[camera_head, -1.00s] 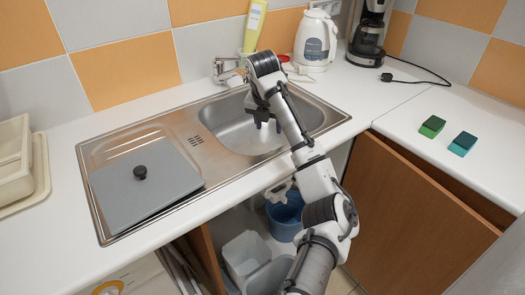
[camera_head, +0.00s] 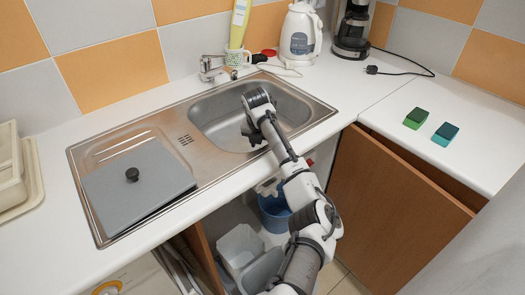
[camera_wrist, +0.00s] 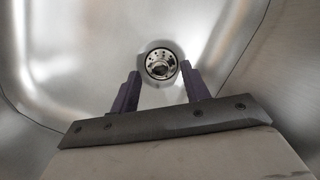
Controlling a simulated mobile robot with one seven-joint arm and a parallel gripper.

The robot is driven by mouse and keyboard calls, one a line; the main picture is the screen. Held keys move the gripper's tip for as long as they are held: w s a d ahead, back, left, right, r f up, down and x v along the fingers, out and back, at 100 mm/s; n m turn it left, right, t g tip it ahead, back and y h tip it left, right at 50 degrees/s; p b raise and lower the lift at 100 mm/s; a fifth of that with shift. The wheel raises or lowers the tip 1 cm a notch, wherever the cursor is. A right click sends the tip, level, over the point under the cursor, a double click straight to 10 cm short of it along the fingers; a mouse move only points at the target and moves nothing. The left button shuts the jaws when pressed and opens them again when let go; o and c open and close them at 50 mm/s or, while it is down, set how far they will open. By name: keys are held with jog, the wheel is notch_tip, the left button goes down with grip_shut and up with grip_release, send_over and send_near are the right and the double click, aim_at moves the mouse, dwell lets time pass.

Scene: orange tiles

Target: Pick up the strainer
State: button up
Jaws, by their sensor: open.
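The strainer (camera_wrist: 161,64) is a round metal piece with small holes, set in the drain at the bottom of the steel sink basin (camera_head: 212,112). In the wrist view it lies beyond and between the two purple-grey fingers of my gripper (camera_wrist: 161,80). The fingers are apart, with nothing between them, and look clear of the strainer; the exact distance is hard to judge. In the head view my gripper (camera_head: 253,138) is down inside the basin, and my arm hides the strainer.
A grey board with a black knob (camera_head: 132,174) covers part of the drainboard. The faucet (camera_head: 214,66), a cup (camera_head: 236,57), and a kettle (camera_head: 300,35) stand behind the basin. Two sponges (camera_head: 416,118) lie on the right counter. The brown cabinet door (camera_head: 385,200) stands open below.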

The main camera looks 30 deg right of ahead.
jog(key=shift+x, duration=0.8)
jog(key=shift+c, duration=0.5)
grip_shut()
jog(key=shift+r, duration=0.1)
notch_tip(320, 180, up, 20)
jog(key=b, duration=0.3)
jog(key=shift+s+d, duration=0.1)
jog(key=shift+s, duration=0.05)
